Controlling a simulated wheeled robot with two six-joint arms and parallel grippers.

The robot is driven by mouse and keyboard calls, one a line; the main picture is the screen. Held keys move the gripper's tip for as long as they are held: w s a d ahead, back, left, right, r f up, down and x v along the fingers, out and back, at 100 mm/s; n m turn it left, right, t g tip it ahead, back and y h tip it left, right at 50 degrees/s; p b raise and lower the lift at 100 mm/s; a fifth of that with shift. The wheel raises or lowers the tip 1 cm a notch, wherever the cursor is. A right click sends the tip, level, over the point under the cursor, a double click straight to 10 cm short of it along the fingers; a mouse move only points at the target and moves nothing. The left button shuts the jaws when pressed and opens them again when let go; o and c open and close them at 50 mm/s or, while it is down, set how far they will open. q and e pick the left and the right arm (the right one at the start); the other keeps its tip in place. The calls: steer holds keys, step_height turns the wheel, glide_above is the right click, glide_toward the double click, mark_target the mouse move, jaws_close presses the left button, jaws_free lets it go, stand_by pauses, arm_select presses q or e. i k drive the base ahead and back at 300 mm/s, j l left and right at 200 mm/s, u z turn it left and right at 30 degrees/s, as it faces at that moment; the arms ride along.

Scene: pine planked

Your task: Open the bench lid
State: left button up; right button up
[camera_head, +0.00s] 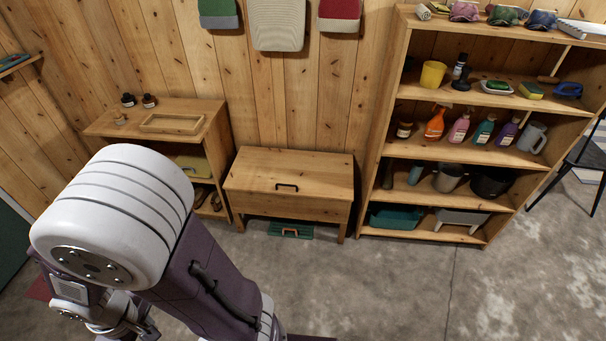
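The wooden bench (285,205) stands against the planked wall in the middle of the head view. Its lid (300,168) is down and looks closed. A dark handle (286,187) sits near the lid's front edge. A large white and purple arm of mine fills the lower left, apart from the bench. I cannot see either gripper's fingertips, and nothing touches the lid.
A low shelf unit (212,125) with a wooden tray (172,123) stands left of the bench. A tall shelf (400,50) with bottles and bins stands on the right. A green item (290,229) lies under the bench. The concrete floor (390,285) in front is clear.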

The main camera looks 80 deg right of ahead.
mark_target(312, 174)
steer(key=z, duration=2.8)
steer(key=i+j, duration=0.2)
steer(key=i, duration=0.25)
steer(key=i+j+z, duration=0.15)
steer(key=i, duration=0.35)
steer(key=i+j, duration=0.3)
steer(key=i, duration=0.15)
steer(key=i+j+z, duration=0.1)
steer(key=i+j, duration=0.15)
steer(key=i, duration=0.2)
